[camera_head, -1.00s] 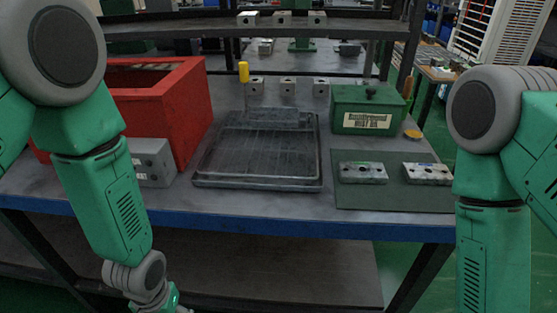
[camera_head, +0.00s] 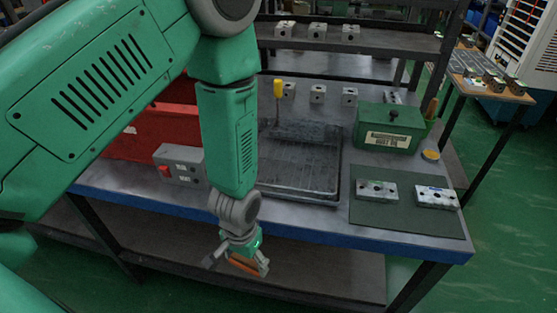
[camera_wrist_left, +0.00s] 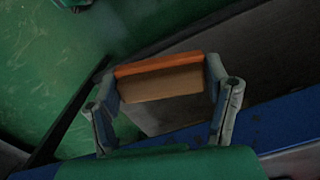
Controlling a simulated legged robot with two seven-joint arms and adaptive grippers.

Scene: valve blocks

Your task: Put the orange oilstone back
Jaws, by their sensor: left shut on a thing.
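The orange oilstone (camera_head: 243,264) is a small bar held between the fingers of my left gripper (camera_head: 238,262). In the left wrist view the oilstone (camera_wrist_left: 160,80) shows an orange edge and a brownish face, and it spans the gap between the two fingers of the gripper (camera_wrist_left: 162,82). The gripper is shut on it, in front of and below the blue front edge of the workbench (camera_head: 320,235). My right gripper is not in view.
A dark ribbed tray (camera_head: 300,165) lies on the bench, partly hidden by my left arm. A green box (camera_head: 390,128) stands right of it. Two metal blocks (camera_head: 376,190) (camera_head: 436,197) lie on a green mat (camera_head: 400,215). A red bin (camera_head: 150,135) and a grey switch box (camera_head: 180,164) are at left.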

